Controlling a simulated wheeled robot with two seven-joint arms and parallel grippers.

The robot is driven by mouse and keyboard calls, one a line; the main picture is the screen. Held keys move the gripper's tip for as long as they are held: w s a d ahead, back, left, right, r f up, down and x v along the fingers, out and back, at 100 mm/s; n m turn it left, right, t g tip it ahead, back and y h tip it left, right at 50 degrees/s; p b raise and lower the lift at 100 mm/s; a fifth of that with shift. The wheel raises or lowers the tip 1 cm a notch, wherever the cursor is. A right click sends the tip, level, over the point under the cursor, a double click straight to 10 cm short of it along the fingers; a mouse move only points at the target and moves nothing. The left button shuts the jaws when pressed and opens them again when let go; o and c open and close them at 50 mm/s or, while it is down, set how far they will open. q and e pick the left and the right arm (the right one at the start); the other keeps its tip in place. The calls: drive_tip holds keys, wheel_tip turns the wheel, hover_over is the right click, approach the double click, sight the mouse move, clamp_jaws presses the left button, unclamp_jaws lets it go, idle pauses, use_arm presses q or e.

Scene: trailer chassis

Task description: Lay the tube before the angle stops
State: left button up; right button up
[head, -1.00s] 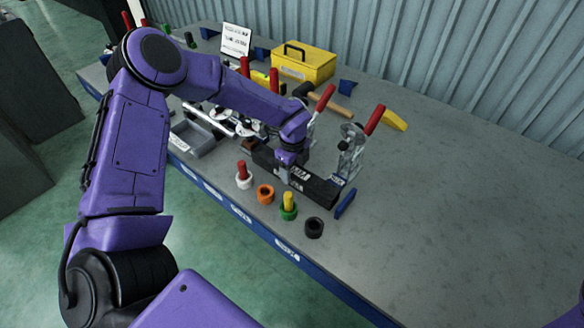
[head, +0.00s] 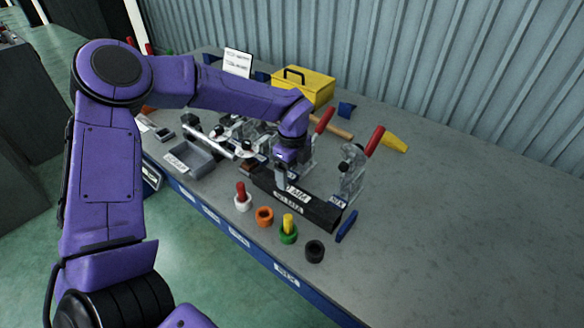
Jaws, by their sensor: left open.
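A long black square-section piece with white labels (head: 318,211), which looks like the tube, lies on the bench near its front edge. My left gripper (head: 281,181) is open and points down over its left half, close above it. A gap between fingers and piece is hard to judge. A small blue upright piece (head: 346,226) stands by its right end; I cannot tell whether it is an angle stop. Angle stops behind the black piece are not clearly made out, partly hidden by my arm and gripper. My right gripper is out of view.
Clamps with red handles stand behind the black piece, one at its right end (head: 353,172). In front are white (head: 243,204), orange (head: 265,217), green (head: 288,236) and black (head: 314,251) cups. A grey tray (head: 195,160) and yellow toolbox (head: 312,87) stand nearby. The bench's right side is clear.

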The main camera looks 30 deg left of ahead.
use_arm(q)
drive_tip(key=shift+r, duration=1.9)
